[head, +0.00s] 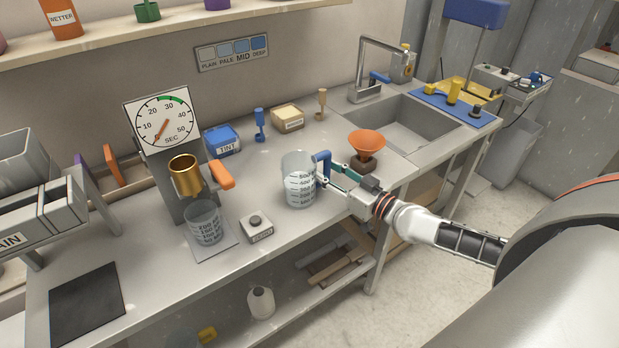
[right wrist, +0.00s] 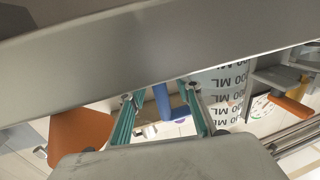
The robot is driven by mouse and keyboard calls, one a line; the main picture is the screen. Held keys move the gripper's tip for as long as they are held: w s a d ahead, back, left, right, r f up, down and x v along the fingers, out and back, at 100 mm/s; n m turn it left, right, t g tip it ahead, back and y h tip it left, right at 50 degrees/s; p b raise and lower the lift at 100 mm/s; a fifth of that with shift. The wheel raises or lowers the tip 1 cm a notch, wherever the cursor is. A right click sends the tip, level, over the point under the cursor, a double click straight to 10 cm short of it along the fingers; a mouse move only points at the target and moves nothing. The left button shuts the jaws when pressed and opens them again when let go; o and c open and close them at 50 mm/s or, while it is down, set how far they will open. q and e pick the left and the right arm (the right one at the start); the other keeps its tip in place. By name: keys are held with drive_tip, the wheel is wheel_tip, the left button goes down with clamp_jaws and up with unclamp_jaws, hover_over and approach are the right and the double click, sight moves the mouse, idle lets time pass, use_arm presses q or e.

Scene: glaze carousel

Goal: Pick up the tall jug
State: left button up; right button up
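The tall jug (head: 297,187) is clear, with black volume marks and a blue handle (head: 322,166) on its right side. It stands upright on the bench. My right gripper (head: 327,174) reaches in from the right at the handle. In the right wrist view its two teal fingers (right wrist: 163,112) are apart, with the blue handle (right wrist: 162,102) between them and gaps showing on both sides. The jug's marked wall (right wrist: 222,82) shows just right of the fingers there. A grey surface hides the upper part of that view. My left gripper is not in view.
A shorter clear jug (head: 205,226) stands under the dial machine (head: 160,122), left of the tall jug. A small button box (head: 256,228) sits in front. An orange funnel (head: 367,144) on a dark stand is close behind my right gripper. The sink (head: 412,135) is further right.

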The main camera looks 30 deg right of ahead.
clamp_jaws()
drive_tip(key=shift+r, duration=0.1)
drive_tip(key=shift+r, duration=0.15)
